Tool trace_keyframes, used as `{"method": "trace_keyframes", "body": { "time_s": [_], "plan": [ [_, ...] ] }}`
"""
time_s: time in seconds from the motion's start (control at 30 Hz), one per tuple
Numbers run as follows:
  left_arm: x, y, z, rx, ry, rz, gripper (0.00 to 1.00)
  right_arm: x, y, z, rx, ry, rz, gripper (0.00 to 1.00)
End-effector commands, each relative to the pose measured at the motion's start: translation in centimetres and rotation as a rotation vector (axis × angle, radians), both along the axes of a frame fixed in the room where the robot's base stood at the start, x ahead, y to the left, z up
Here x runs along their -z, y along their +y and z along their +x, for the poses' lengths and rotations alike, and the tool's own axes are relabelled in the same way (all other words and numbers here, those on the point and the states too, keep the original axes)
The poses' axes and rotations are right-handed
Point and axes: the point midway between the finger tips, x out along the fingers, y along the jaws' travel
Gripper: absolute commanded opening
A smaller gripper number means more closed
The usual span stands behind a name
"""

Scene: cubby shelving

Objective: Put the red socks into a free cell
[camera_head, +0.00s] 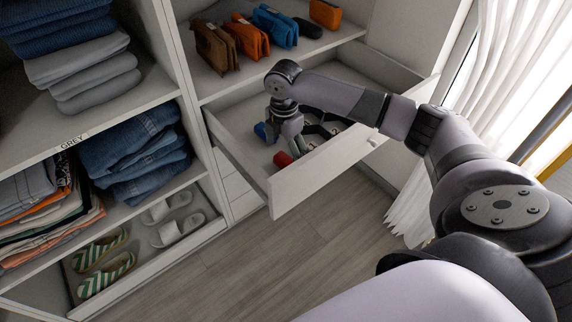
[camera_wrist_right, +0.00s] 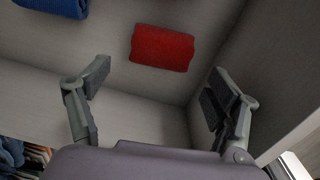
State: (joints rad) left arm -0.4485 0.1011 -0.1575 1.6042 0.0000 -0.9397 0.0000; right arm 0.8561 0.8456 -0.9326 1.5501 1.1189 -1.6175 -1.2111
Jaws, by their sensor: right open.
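The red socks (camera_head: 283,159) are a small rolled bundle inside the open white drawer (camera_head: 328,167), near its front left corner. In the right wrist view the red bundle (camera_wrist_right: 162,48) lies on the drawer floor, just beyond the fingertips and roughly centred between them. My right gripper (camera_head: 300,132) reaches down into the drawer. In its wrist view the gripper (camera_wrist_right: 160,72) is open, with nothing between its fingers. A blue bundle (camera_head: 260,131) lies near the left wall and shows at the top left of the wrist view (camera_wrist_right: 55,8). My left gripper is not in view.
Brown, orange and blue pouches (camera_head: 250,37) stand on the shelf above the drawer. Folded jeans (camera_head: 133,150) and striped slippers (camera_head: 104,262) fill cubbies to the left. White curtains (camera_head: 500,60) hang at right.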

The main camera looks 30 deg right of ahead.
Motion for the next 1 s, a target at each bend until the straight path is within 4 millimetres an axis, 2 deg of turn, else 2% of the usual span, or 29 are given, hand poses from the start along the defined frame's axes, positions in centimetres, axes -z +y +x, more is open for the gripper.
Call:
{"method": "trace_keyframes", "body": {
  "time_s": [0.4, 0.7, 1.0],
  "plan": [
    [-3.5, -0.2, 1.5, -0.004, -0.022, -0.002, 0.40, 5.5, 0.0, 0.0, 0.000, 0.001, 0.000, 0.83],
    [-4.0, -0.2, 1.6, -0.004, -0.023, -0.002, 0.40, 5.8, 0.0, 0.0, 0.000, 0.001, 0.000, 0.83],
    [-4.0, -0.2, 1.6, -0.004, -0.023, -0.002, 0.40, 5.8, 0.0, 0.0, 0.000, 0.000, 0.000, 0.64]
  ]
}}
